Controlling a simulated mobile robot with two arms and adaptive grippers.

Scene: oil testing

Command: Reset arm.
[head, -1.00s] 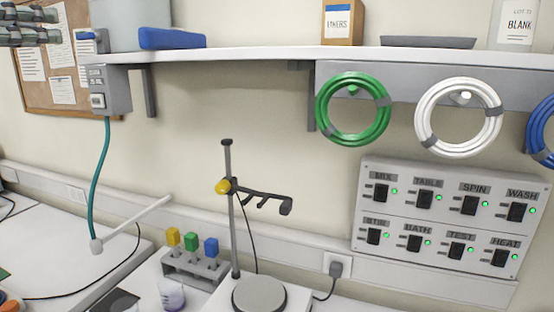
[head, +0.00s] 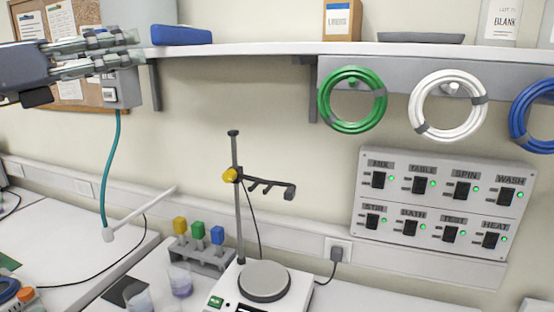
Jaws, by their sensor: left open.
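My left gripper (head: 138,53) comes in from the upper left in the head view. Its fingers point right, in front of the grey wall box (head: 125,88) and below the left end of the shelf. The jaws are open, and I see nothing between them. My right gripper is not in the head view.
A hotplate (head: 264,281) with a clamp stand (head: 236,190) stands on the bench. A rack (head: 200,255) with yellow, green and blue tops and small beakers (head: 180,281) are left of it. A switch panel (head: 440,205) and coiled hoses (head: 352,100) are on the wall.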

